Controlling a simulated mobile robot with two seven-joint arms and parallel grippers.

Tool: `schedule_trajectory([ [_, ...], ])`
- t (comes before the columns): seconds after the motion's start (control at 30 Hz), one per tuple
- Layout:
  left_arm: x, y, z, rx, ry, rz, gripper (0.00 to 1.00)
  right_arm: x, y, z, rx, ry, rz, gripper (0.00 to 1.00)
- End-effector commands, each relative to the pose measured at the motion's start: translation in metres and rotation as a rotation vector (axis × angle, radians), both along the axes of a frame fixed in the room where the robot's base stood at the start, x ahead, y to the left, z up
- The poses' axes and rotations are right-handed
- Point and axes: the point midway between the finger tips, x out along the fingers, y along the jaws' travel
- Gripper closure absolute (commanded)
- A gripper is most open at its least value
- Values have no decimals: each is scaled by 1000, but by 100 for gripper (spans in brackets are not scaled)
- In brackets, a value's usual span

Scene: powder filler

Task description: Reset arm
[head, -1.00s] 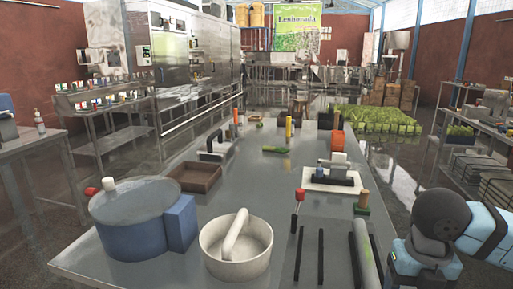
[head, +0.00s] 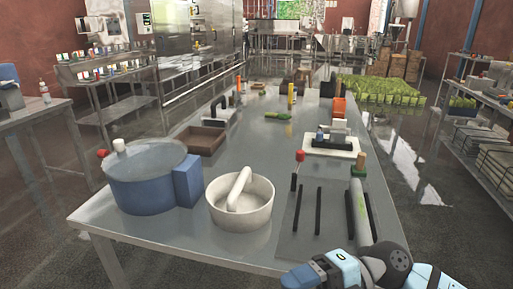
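Part of my arm (head: 375,268) enters at the bottom right of the head view, with pale blue links and a dark round joint. It lies low, by the front right edge of the steel table (head: 240,160). No gripper fingers show on it, so whether that gripper is open or shut is hidden. My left arm and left gripper are not in view. The task names no object.
A blue pot (head: 145,180) and a white bowl with a handle (head: 238,212) stand at the front left.

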Motion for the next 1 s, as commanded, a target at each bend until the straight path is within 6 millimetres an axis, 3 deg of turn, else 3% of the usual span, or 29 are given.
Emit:
schedule_trajectory([
  [0.13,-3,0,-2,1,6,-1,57,22,9,9,356,223,-256,33],
  [0.27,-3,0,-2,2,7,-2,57,55,-8,-11,560,437,-563,33],
  [0.37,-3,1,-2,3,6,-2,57,75,-31,-51,633,621,-832,33],
  [0.47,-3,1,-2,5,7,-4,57,81,-58,-110,629,821,-1106,33],
  [0.6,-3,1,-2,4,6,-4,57,60,-90,-200,516,1086,-1418,33],
  [0.8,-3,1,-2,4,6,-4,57,2,-114,-290,304,1364,-1658,33],
  [0.93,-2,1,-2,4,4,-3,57,-43,-121,-333,157,1523,-1747,33],
  [1.0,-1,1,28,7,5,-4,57,-38,-122,-300,164,1501,-1743,33],
])
